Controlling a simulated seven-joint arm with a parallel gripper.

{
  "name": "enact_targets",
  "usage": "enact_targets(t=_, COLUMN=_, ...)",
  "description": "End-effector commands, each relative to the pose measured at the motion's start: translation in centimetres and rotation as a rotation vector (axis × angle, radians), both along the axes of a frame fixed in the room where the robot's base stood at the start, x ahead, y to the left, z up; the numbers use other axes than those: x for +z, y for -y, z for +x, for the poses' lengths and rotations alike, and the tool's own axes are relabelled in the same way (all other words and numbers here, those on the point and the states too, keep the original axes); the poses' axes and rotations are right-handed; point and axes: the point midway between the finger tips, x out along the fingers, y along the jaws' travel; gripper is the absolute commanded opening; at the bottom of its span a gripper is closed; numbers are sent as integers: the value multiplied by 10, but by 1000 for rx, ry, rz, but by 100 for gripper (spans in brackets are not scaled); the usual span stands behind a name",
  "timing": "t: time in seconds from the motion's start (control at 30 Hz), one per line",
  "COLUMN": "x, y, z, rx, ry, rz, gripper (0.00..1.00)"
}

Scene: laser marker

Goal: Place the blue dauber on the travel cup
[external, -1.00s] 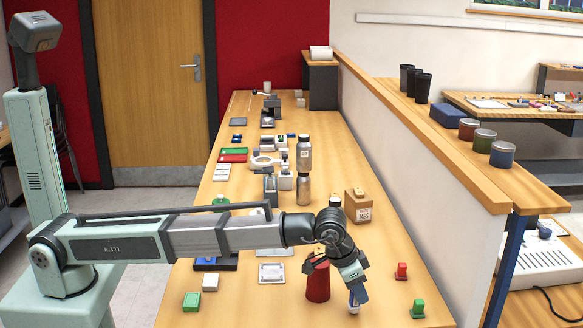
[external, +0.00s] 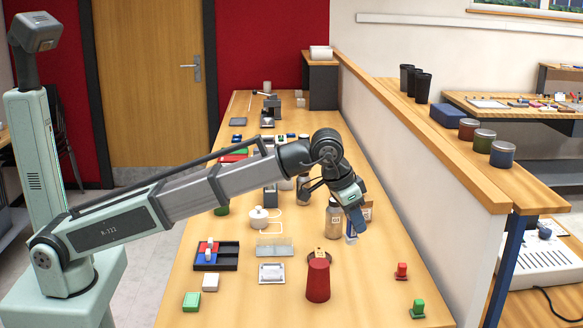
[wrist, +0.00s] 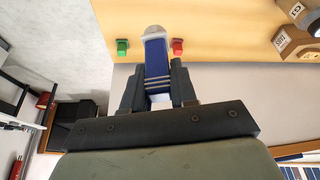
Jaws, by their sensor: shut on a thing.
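My gripper (external: 353,222) is shut on the blue dauber, raised above the bench beside the steel bottle. The dauber (wrist: 155,57) has a blue body and a pale rounded end, and points away from the wrist between the two fingers.
Red (external: 401,271) and green (external: 417,308) daubers stand at the bench's right front. A steel bottle (external: 333,220) and a cardboard box (external: 367,211) are close to my gripper. A black tray (external: 228,262) and white blocks lie left of the cup. Black tumblers (external: 422,87) stand on the ledge.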

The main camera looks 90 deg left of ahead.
Motion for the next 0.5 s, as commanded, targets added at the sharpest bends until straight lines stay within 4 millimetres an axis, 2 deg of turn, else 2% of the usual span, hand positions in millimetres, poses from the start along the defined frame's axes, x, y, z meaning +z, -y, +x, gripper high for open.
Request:
enact_targets(t=0.03, x=15, y=-9, z=-7, rx=10, ry=4, rz=0, gripper=0)
enact_targets(t=0.1, x=30, y=-18, z=-19, rx=16, ry=3, rz=0, gripper=0)
enact_targets(t=0.23, x=48, y=-25, z=-48, rx=-22, ry=3, rz=0, gripper=0)
enact_targets(t=0.33, x=40, y=-19, z=-70, rx=-113, ry=0, rz=0, gripper=0)
enact_targets(t=0.5, x=38, y=-16, z=-74, rx=-208, ry=0, rz=0, gripper=0)
